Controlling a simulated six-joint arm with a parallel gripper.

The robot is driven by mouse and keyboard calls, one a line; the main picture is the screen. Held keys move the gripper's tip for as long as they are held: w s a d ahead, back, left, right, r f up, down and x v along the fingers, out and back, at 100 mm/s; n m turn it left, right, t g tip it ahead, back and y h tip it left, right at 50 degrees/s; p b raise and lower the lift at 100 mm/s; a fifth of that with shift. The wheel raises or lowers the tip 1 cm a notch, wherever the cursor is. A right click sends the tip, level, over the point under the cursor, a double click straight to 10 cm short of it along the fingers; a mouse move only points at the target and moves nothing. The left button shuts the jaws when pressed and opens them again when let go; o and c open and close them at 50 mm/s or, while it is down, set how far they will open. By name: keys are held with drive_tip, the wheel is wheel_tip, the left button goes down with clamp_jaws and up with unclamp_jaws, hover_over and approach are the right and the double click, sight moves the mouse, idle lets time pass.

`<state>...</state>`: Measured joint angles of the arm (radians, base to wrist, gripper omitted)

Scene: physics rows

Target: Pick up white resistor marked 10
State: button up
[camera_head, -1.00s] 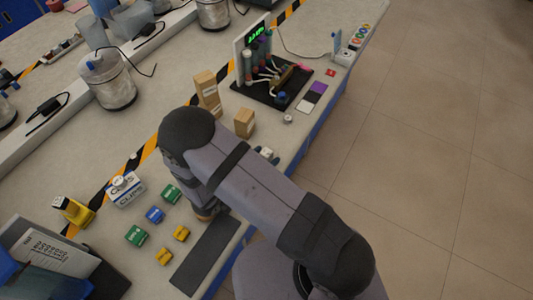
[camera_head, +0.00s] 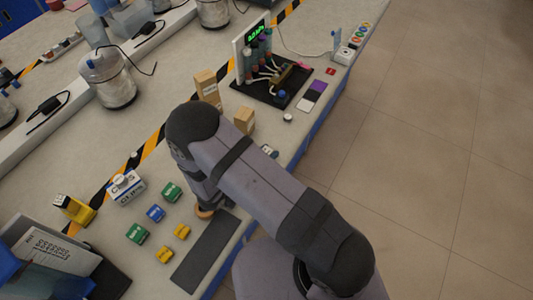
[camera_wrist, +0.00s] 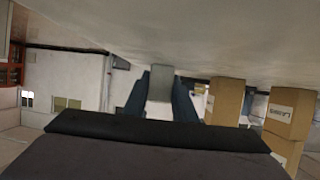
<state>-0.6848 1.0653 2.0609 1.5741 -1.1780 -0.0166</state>
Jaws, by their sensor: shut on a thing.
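In the wrist view my gripper (camera_wrist: 160,100) is shut on a pale grey-white block (camera_wrist: 160,82), held between its two dark fingers. I take this block to be the white resistor; no marking on it is readable. In the head view my arm hides most of the gripper. A small pale piece (camera_head: 269,150) shows just past the arm's edge; I cannot tell whether it is the held resistor. Green (camera_head: 171,191), blue (camera_head: 155,213) and yellow (camera_head: 181,231) blocks lie on the bench to the left of my arm.
Two cardboard boxes (camera_head: 207,88) stand beyond my arm, near a black board (camera_head: 275,82) with a display and tubes. A small white round piece (camera_head: 288,117) is near the bench edge. A dark grey strip (camera_head: 205,250) lies at the front; a CLIPS box (camera_head: 126,188) stands left.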

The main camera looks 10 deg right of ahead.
sight(266, 151)
drive_tip(key=shift+r, duration=0.15)
drive_tip(key=shift+r+b, duration=0.4)
drive_tip(key=shift+r, duration=4.45)
